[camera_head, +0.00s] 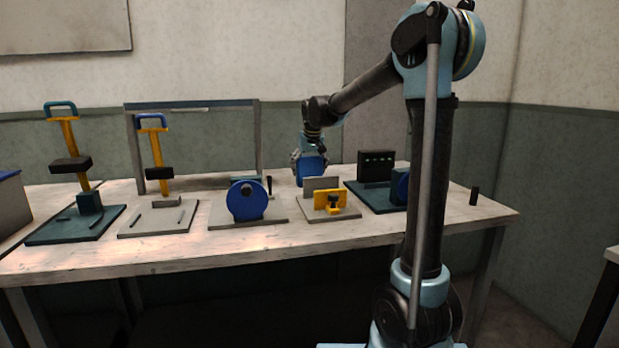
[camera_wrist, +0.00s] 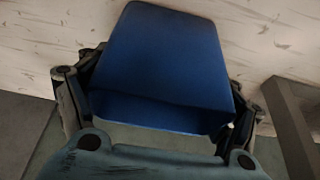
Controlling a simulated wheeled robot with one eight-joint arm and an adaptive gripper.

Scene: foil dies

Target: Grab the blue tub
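The blue tub (camera_head: 312,168) stands at the back of the table, behind the grey-and-yellow fixture. My gripper (camera_head: 310,157) is above it and reaches down around its upper part. In the wrist view the blue tub (camera_wrist: 165,65) fills the middle, between the two fingers of my gripper (camera_wrist: 160,110). One finger lies along each side of it, close to or touching its walls. The fingers are spread to about the tub's width. Whether they press on it cannot be made out. The tub's lower part is partly hidden in the head view by the fixture.
The grey-and-yellow fixture (camera_head: 328,203) stands just in front of the tub. A blue-wheeled device (camera_head: 246,200) is to its left and a dark green device (camera_head: 375,180) to its right. Two yellow-posted presses (camera_head: 72,160) (camera_head: 157,165) stand further left. A metal frame (camera_head: 192,105) rises behind them.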

